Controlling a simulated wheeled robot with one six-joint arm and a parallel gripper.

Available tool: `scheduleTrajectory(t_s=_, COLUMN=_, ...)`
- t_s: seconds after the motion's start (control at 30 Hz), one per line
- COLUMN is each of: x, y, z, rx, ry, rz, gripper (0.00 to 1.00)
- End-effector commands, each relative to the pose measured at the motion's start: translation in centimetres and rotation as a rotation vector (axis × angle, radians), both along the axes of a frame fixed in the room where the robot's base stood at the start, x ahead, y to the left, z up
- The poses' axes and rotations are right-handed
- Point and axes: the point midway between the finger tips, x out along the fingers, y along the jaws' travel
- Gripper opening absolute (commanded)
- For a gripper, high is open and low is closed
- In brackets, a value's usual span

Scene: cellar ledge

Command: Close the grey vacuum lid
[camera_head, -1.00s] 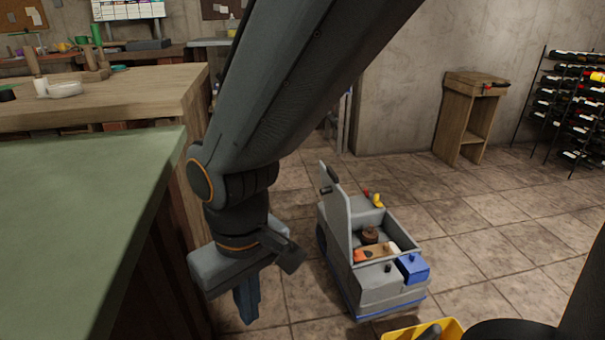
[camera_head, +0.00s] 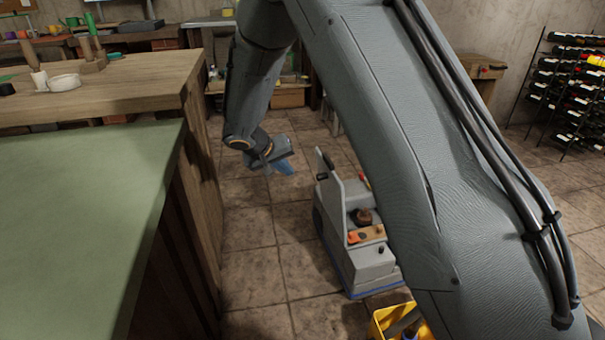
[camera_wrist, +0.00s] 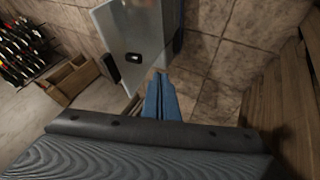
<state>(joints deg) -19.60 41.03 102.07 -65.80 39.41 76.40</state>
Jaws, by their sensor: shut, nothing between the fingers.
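The grey vacuum (camera_head: 358,262) stands on the tiled floor, partly hidden behind my arm. Its grey lid (camera_head: 328,190) stands upright on the left side of the open compartment. In the wrist view the lid (camera_wrist: 128,35) shows as a pale panel with a dark latch (camera_wrist: 134,57), just beyond my fingers. My gripper (camera_head: 285,168) is shut and empty, to the left of the lid and apart from it in the head view. Its blue fingers also show in the wrist view (camera_wrist: 160,95). A brown knob and an orange part show inside the compartment.
A yellow bin (camera_head: 395,320) stands in front of the vacuum. A green-topped bench (camera_head: 80,210) and a wooden counter (camera_head: 120,90) line the left. A wine rack (camera_head: 560,90) stands far right. Tiled floor (camera_head: 265,240) is clear between counter and vacuum.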

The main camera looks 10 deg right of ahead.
Motion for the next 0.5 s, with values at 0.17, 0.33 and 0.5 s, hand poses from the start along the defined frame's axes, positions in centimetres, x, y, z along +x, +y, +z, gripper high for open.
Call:
scheduleTrajectory(t_s=0.17, x=1.0, y=-1.1, z=-1.9, rx=-0.002, ry=0.001, rz=-0.001, gripper=0.00)
scheduleTrajectory(t_s=0.33, x=2.4, y=-2.6, z=-4.6, rx=0.000, ry=0.003, rz=-0.002, gripper=0.00)
scheduleTrajectory(t_s=0.5, x=3.8, y=-4.1, z=-7.1, rx=-0.001, ry=0.002, rz=-0.001, gripper=0.00)
